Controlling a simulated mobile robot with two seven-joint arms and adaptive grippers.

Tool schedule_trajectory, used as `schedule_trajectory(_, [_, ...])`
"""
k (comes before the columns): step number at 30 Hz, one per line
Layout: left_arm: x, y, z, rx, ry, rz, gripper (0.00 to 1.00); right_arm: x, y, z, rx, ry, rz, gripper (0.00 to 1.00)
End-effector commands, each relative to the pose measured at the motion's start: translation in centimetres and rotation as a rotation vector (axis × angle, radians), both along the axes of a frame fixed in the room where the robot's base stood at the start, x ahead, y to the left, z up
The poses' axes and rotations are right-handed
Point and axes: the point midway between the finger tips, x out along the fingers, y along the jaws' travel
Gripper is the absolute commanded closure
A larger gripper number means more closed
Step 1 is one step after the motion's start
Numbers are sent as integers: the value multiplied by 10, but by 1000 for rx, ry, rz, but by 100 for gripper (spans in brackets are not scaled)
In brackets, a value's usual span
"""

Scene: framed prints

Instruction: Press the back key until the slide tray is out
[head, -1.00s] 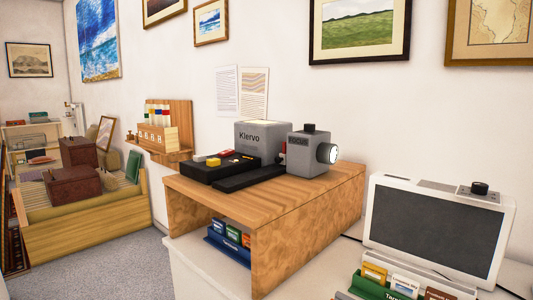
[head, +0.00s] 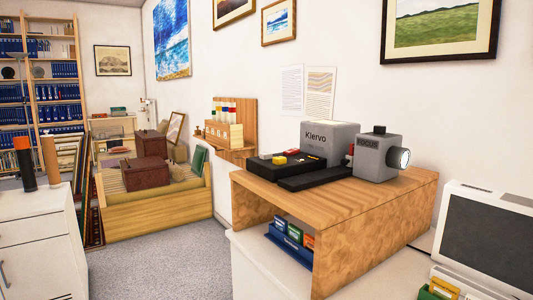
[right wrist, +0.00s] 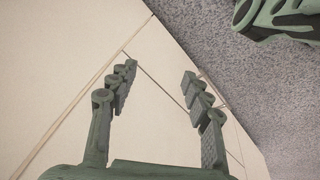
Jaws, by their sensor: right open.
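The grey slide projector (head: 331,141), marked Kiervo, stands on a wooden riser (head: 340,190) right of the middle in the head view. Its grey lens housing (head: 376,156) has a lit lens at the right. A black part with a yellow key (head: 279,160) and a red key (head: 292,151) is at its left; their labels are too small to read. A long black slide tray (head: 315,177) lies along its front. My right gripper (right wrist: 158,82) is open and empty in the right wrist view, in front of a pale panelled surface. My left gripper is not in view.
Blue, green and orange boxes (head: 293,233) sit under the riser. A white screen unit (head: 490,240) stands at the right. A white cabinet (head: 38,240) with two cylinders is at the left, and a wooden crate (head: 155,215) stands behind. Grey carpet (head: 160,265) is clear between.

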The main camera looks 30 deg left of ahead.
Motion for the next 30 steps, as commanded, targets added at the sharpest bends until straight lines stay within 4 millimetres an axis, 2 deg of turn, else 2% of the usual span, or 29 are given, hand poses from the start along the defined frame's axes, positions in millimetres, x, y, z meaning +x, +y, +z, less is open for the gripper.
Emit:
schedule_trajectory(8, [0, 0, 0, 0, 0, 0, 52, 0, 0, 0, 0, 0, 0, 50])
schedule_trajectory(20, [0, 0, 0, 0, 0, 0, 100, 0, 0, 0, -1, 0, 1, 50])
schedule_trajectory(30, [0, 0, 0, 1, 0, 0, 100, 0, -1, 0, -1, 0, 1, 50])
